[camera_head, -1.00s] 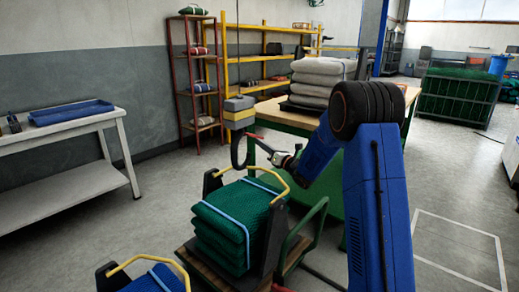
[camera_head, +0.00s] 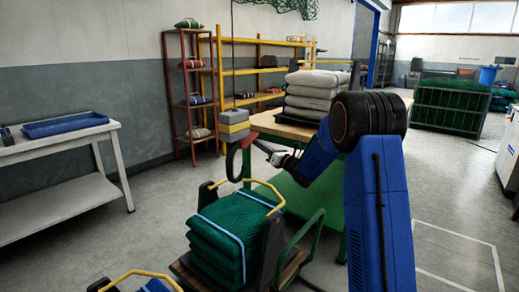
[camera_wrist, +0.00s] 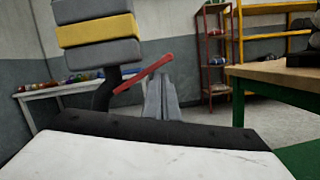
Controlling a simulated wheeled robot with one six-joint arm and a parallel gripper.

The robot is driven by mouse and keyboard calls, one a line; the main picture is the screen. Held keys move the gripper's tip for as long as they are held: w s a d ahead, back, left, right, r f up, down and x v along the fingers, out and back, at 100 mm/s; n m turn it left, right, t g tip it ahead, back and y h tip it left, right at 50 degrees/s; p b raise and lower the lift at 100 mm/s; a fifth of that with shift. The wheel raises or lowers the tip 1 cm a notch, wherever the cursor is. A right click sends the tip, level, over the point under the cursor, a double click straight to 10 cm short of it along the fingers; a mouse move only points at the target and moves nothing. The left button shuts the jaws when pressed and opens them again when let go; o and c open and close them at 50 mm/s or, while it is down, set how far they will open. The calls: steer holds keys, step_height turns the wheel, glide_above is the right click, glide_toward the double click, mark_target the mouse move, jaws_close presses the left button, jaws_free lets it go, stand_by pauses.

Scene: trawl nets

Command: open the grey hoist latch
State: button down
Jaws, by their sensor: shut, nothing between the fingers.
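The hoist block (camera_head: 236,125), grey with a yellow middle band, hangs on a thin cable in the head view. Below it is a dark hook (camera_head: 232,163) with a red lever (camera_head: 249,141) at its upper right. In the wrist view the block (camera_wrist: 97,30) is at upper left, and the red lever (camera_wrist: 143,75) slants up to the right. I see no grey latch apart from this red lever. My gripper (camera_head: 272,155) is beside the lever, on its right. In the wrist view its grey fingers (camera_wrist: 163,82) are together and empty, close to the lever's raised end; contact is unclear.
A green net bundle with blue straps (camera_head: 232,230) and a yellow handle (camera_head: 262,184) sits on a cart below the hook. A green-legged table (camera_head: 262,122) with pale stacked sacks (camera_head: 312,98) stands behind. A white bench (camera_head: 60,205) is at left.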

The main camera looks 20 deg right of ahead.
steer(key=shift+r, duration=0.35)
stand_by(0.4)
